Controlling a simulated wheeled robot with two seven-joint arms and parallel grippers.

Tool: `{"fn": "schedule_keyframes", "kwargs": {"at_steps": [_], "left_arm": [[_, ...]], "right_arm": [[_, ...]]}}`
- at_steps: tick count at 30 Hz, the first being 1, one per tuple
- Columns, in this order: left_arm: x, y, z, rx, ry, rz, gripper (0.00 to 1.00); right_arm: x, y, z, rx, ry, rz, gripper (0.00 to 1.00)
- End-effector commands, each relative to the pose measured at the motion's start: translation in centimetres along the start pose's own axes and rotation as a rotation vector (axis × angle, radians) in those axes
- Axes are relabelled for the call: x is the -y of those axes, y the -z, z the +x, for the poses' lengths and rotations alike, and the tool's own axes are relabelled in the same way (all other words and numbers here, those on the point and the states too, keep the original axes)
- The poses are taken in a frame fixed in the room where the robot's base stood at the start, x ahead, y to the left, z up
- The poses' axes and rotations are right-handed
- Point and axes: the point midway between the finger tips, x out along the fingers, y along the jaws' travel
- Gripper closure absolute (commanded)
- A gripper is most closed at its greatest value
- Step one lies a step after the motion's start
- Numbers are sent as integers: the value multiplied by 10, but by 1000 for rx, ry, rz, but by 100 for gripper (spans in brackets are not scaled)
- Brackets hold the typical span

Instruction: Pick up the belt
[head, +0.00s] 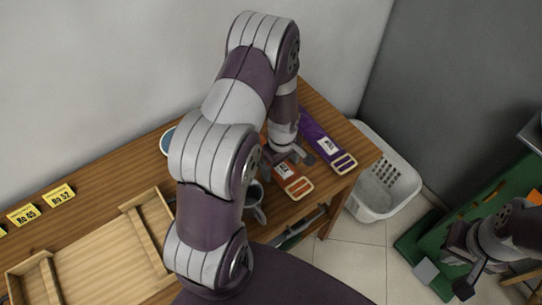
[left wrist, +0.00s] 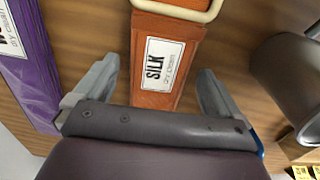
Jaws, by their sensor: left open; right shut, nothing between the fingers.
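An orange belt (head: 292,181) with a light rectangular buckle and a white label lies on the wooden table. A purple belt (head: 318,138) with a similar label and buckle lies to its right. My left gripper (head: 289,156) is open above the orange belt. In the left wrist view the orange belt (left wrist: 165,95), labelled "SILK", runs between the open fingers (left wrist: 155,92), with clear gaps on both sides. The purple belt (left wrist: 35,65) is outside the left finger. My right gripper (head: 462,282) is shut and empty at the lower right, away from the table. My left arm hides part of the table.
A grey cup (head: 253,198) stands close to the orange belt; it also shows in the left wrist view (left wrist: 285,75). A wooden tray (head: 100,262) and yellow number tags (head: 59,196) are to the left. A white basket (head: 384,182) stands beyond the table's right edge.

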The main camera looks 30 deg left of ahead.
Motion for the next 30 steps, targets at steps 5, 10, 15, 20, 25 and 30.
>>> {"fn": "schedule_keyframes", "kwargs": {"at_steps": [5,10,15,20,25,30], "left_arm": [[0,0,9,-1,-1,0,2],[0,0,8,-1,-1,-1,22],[0,0,8,-1,-1,0,65],[0,0,8,-1,-1,0,65],[0,1,4,-2,-3,0,65],[-1,1,-18,-3,-5,0,65]], "right_arm": [[0,0,-1,0,0,0,100],[0,0,0,0,0,0,100],[0,0,0,0,0,0,100],[0,0,0,0,0,0,100],[0,0,1,0,0,0,100],[0,-1,6,0,0,0,100]]}}
